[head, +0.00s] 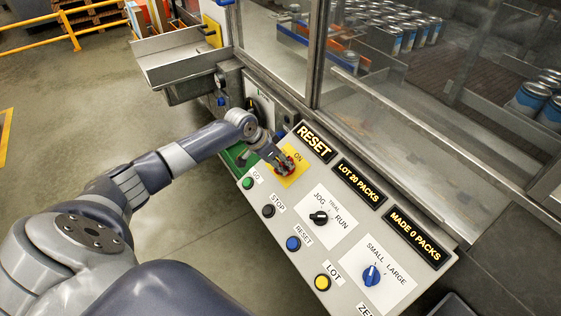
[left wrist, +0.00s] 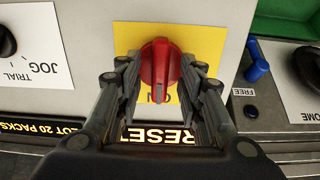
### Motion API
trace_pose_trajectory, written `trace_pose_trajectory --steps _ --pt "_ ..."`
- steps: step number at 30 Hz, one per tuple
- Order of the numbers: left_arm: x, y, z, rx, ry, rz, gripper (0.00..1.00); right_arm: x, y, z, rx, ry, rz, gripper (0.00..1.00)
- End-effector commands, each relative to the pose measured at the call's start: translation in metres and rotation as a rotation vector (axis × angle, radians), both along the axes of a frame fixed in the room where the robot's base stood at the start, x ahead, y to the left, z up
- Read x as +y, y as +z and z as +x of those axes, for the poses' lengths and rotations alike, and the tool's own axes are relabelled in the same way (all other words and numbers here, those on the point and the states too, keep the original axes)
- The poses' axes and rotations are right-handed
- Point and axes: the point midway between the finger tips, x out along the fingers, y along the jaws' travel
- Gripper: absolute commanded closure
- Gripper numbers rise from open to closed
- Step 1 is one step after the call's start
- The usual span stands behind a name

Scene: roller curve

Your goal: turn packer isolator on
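The packer isolator is a red rotary knob (left wrist: 161,66) on a yellow plate (left wrist: 127,35), with an ON label partly covered by it. In the left wrist view the knob's grip lies upright in the picture, its pale mark by the ON label. In the head view the yellow plate (head: 298,168) is at the panel's upper left corner. My left gripper (left wrist: 161,62) is closed in around the knob, one finger on each side, apparently touching it. In the head view the left gripper (head: 284,166) hides most of the knob. My right gripper is not in view.
The panel carries a green GO button (head: 249,183), a black JOG/RUN switch (head: 319,218), a blue SMALL/LARGE switch (head: 371,275) and a yellow LOT button (head: 322,282). RESET and pack displays (head: 314,142) line its upper edge. A glass guard with cans stands behind.

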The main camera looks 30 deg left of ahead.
Motion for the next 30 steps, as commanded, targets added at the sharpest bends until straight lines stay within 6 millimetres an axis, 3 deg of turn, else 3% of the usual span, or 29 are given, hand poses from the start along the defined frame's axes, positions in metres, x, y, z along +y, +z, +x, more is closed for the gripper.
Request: trace_pose_trajectory --steps 10,21,30 --pt "0.003 0.011 -0.006 -0.001 0.002 -0.001 0.65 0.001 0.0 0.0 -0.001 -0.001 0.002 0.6" --pt "0.018 0.076 -0.04 -0.001 0.001 0.003 0.65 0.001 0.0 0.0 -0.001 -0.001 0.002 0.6" --pt "0.023 0.103 -0.055 0.001 0.0 -0.001 0.65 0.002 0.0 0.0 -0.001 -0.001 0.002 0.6"
